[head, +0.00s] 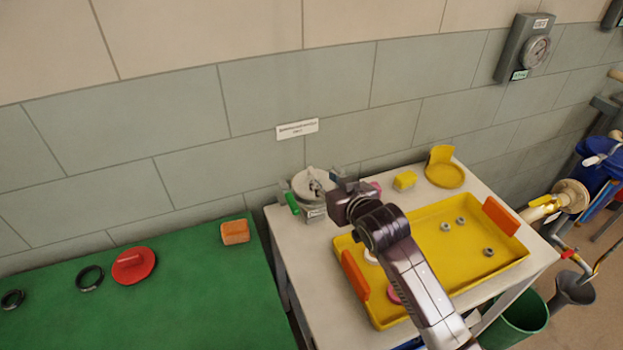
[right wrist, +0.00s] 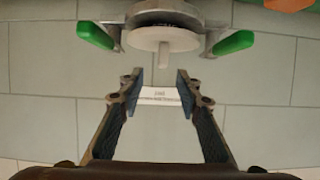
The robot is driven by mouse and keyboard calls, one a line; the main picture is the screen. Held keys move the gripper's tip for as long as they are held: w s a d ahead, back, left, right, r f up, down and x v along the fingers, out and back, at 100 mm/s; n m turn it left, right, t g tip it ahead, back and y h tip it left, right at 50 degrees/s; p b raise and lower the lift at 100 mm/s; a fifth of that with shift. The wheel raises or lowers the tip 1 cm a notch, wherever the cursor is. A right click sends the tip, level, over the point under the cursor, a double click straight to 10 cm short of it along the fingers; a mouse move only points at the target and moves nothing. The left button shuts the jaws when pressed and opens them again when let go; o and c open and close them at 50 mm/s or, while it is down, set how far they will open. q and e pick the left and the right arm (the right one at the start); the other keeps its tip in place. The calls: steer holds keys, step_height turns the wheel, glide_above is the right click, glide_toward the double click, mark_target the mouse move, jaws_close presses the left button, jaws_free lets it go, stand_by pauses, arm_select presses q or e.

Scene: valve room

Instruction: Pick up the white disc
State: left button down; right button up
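A white disc (right wrist: 160,38) with a short pale stem sits in a round metal holder in the right wrist view. In the head view a pale round disc (head: 310,181) shows on top of this holder, on the white table. My right gripper (right wrist: 159,95) is open and empty, with the disc beyond its fingertips and apart from them. In the head view the right gripper (head: 345,196) is beside the holder, and its fingers are hard to make out. Another white piece (head: 371,257) lies in the yellow tray, partly hidden by my arm. My left gripper is out of view.
The holder has green handles (right wrist: 95,35). The yellow tray (head: 462,276) with orange grips holds several nuts and a pink piece (head: 393,294). A green table (head: 190,300) is at left.

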mark_target(315, 175)
steer(key=shift+w+a+f, duration=0.1)
steer(key=shift+w+a, duration=0.05)
steer(key=shift+w, duration=0.05)
steer(key=x, duration=0.4)
steer(key=shift+a+f+p, duration=0.1)
steer(key=shift+a+p, duration=0.05)
steer(key=shift+p, duration=0.25)
steer(key=shift+w+a+f, duration=0.1)
steer(key=shift+w+f, duration=0.1)
steer(key=shift+w, duration=0.1)
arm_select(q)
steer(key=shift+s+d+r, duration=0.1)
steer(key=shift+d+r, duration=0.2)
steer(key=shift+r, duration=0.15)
arm_select(e)
steer(key=shift+c, duration=0.4)
steer(key=c, duration=0.8)
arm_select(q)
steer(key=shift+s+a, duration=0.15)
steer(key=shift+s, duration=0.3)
arm_select(e)
steer(key=shift+r, duration=0.15)
